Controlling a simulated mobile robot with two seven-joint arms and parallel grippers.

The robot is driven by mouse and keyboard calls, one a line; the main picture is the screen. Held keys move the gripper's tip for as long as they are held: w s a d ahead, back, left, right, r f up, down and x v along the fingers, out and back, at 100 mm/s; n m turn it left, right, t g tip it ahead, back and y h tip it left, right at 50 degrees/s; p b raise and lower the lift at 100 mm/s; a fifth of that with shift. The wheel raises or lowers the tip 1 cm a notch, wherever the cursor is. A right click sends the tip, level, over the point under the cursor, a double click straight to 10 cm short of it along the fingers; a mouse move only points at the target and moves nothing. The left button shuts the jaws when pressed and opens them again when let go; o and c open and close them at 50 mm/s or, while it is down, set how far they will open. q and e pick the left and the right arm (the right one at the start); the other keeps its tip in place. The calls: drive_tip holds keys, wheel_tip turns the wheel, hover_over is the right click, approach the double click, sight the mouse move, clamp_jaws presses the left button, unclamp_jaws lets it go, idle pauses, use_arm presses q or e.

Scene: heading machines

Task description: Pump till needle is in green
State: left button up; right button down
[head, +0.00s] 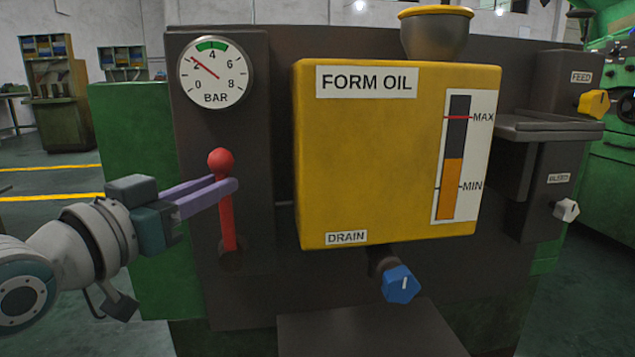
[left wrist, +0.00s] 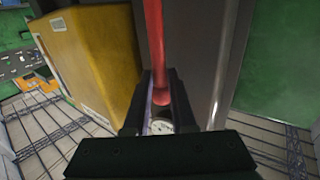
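The round pressure gauge (head: 215,73) is marked BAR. Its needle points to the upper left, close to the 2. The green band sits at the top around the 4, so the needle is outside it. Below the gauge stands a red lever (head: 228,225) with a ball knob (head: 220,159), near upright. My left gripper (head: 226,183) has its purple fingers on either side of the lever just below the knob and looks shut on it. The left wrist view shows the red lever (left wrist: 157,45) between the fingers (left wrist: 161,85). My right gripper is not in view.
A yellow FORM OIL tank (head: 370,150) stands right of the lever, with a blue drain knob (head: 400,284) beneath. The oil level is above MIN. A yellow FEED knob (head: 593,103) and a white knob (head: 566,210) are at the far right.

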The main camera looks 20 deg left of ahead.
use_arm(q)
clamp_jaws()
idle(0.9)
